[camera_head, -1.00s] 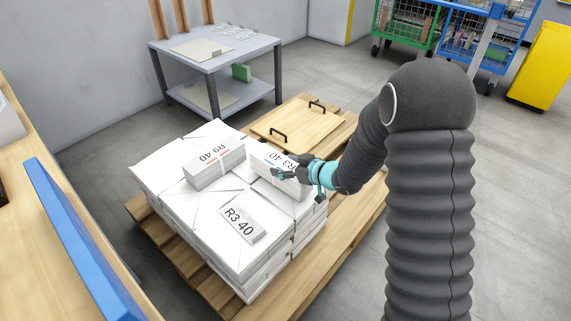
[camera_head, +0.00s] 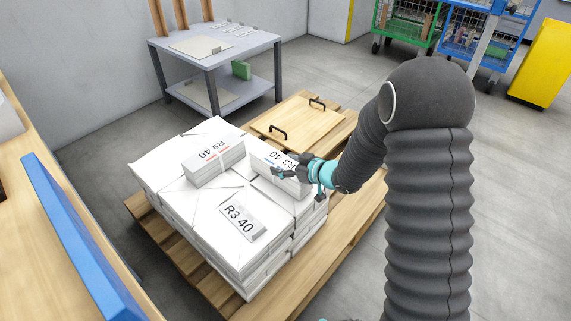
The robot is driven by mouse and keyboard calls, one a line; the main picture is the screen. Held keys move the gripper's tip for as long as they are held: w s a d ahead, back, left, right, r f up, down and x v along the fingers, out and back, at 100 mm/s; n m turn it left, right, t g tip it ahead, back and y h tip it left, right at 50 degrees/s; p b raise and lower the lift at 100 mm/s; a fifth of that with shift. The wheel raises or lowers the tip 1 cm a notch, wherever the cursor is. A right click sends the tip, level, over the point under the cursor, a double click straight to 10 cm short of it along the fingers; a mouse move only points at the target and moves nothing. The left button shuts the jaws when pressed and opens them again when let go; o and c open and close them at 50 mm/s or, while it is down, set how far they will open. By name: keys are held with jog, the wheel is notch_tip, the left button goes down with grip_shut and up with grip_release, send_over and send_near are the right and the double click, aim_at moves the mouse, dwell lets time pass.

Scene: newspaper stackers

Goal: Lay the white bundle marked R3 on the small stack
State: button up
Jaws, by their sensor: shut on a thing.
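My gripper (camera_head: 282,173) is shut on a white bundle (camera_head: 263,159) marked R3 40 with a blue mark, at the right back part of a large pile of white bundles (camera_head: 165,170). The gripper covers part of its top and label. I cannot tell whether its underside touches the pile. Another white bundle (camera_head: 212,167), marked R9 40 with a red mark, lies to its left on the pile. A label reading R3 40 (camera_head: 239,219) lies on the front of the pile. I cannot single out a separate small stack.
The pile stands on a wooden pallet (camera_head: 185,262). A wooden board with black handles (camera_head: 302,122) lies behind it. A grey table (camera_head: 213,52) stands at the back left. Wheeled cages (camera_head: 408,30) and a yellow bin (camera_head: 537,65) stand at the back right. The floor (camera_head: 520,220) at right is clear.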

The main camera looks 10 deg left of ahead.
jog(key=shift+f, duration=0.15)
jog(key=o, duration=1.9)
